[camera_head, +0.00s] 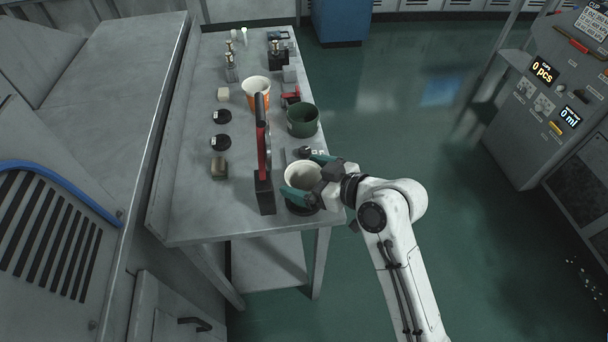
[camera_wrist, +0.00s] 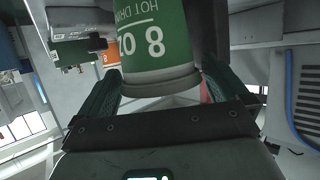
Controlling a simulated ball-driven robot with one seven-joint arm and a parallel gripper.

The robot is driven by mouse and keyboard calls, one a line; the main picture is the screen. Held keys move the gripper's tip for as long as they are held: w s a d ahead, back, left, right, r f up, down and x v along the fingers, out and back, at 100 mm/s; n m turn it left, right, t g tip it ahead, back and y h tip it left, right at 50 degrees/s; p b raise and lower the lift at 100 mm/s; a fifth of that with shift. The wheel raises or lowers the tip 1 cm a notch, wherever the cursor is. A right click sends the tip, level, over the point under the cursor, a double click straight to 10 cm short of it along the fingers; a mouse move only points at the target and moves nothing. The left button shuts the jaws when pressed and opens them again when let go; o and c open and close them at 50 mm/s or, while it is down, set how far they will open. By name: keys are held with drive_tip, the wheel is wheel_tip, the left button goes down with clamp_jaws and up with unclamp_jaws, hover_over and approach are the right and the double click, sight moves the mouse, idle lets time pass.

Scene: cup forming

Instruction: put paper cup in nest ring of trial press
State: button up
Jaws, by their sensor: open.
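The paper cup (camera_head: 303,176) stands mouth up at the table's front right, its pale inside showing. In the wrist view the cup (camera_wrist: 155,35) is green with white print and a greyish rim. My gripper (camera_head: 308,178) is open, with one green finger on each side of the cup; gaps show beside it in the wrist view (camera_wrist: 160,80). The trial press (camera_head: 265,195) stands just left of the cup, with a red and black upright.
A dark green container (camera_head: 302,120) stands behind the cup, and an orange and white cup (camera_head: 256,90) stands farther back. Black discs (camera_head: 221,142) and small blocks (camera_head: 219,167) lie left of the press. The table's (camera_head: 195,215) front left is clear.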

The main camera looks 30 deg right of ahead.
drive_tip(key=b+v, duration=0.1)
drive_tip(key=v, duration=1)
drive_tip(key=s+d+f+m+g+h, duration=0.2)
drive_tip(key=s+f+m+g+h, duration=0.3)
drive_tip(key=s+f+g, duration=0.6)
drive_tip(key=s+f+h, duration=0.1)
drive_tip(key=s+f, duration=0.6)
drive_tip(key=s, duration=0.2)
drive_tip(key=shift+d+f+m, duration=0.25)
drive_tip(key=shift+d+m, duration=0.15)
